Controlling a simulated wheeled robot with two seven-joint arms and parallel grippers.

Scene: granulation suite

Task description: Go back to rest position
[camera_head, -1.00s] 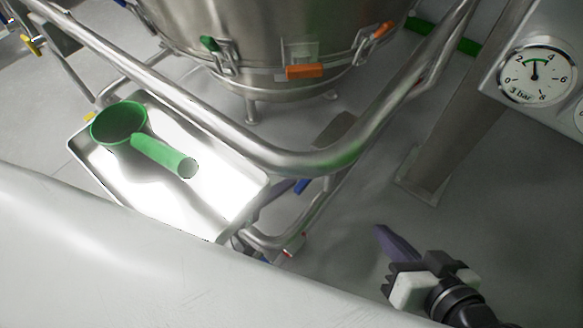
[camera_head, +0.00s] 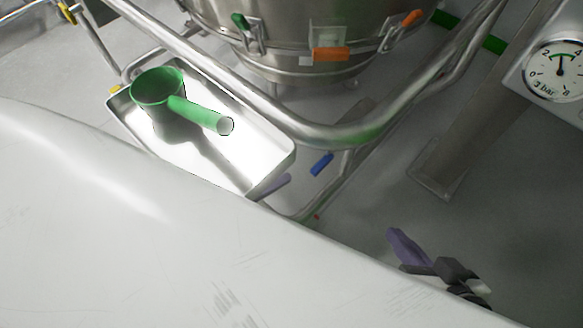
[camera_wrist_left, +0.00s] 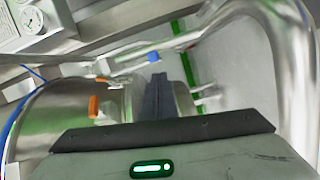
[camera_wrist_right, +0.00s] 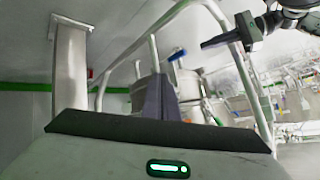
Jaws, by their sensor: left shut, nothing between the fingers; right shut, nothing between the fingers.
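My left gripper (camera_head: 272,187) shows in the head view as dark purplish fingers just past the tray's lower right corner, with its body hidden behind a large white surface. In the left wrist view its fingers (camera_wrist_left: 160,97) are together and empty. My right gripper (camera_head: 404,247) is at lower right in the head view, over the grey floor, partly covered by the white surface. In the right wrist view its fingers (camera_wrist_right: 160,98) are together and empty. My left gripper (camera_wrist_right: 220,40) also shows there, at upper right.
A metal tray (camera_head: 270,166) holds a green scoop (camera_head: 160,88) beside a tubular steel rail (camera_head: 330,135). A steel vessel (camera_head: 275,30) with orange and green handles stands behind. A pressure gauge (camera_head: 558,70) is at right. A post (camera_head: 465,120) stands on the floor.

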